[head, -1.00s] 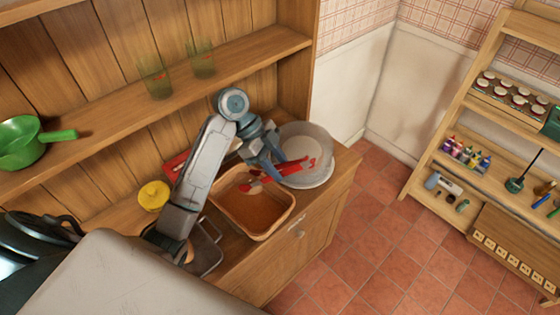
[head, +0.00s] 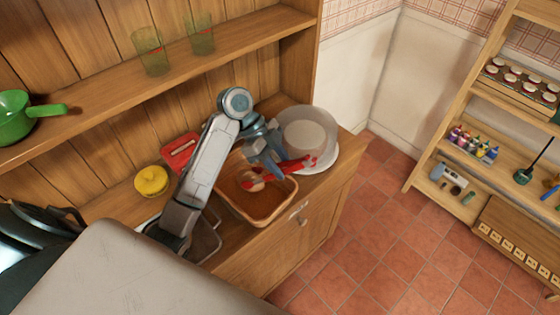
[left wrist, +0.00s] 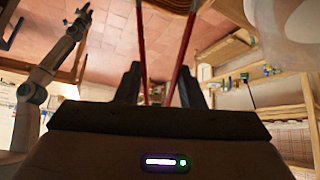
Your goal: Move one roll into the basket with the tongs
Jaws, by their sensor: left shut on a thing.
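My left gripper (head: 272,166) is shut on the red tongs (head: 288,165), above the basket and beside the glass dome. The tongs' two red arms (left wrist: 182,58) run out between its fingers in the left wrist view. A small pale, rounded thing (head: 256,184), perhaps a roll, shows at the tongs' left end over the basket. I cannot tell whether the tongs pinch it or it lies in the basket. The shallow brown basket (head: 262,222) stands on the counter. My right arm shows at the left of the left wrist view; its gripper is too small to read.
A clear dome (head: 322,120) on a white plate (head: 325,164) stands right of the basket, with a pale round shape inside. A yellow pot (head: 151,181) and a red object (head: 181,150) are behind my arm. A shelf with glasses runs above. Open floor lies right.

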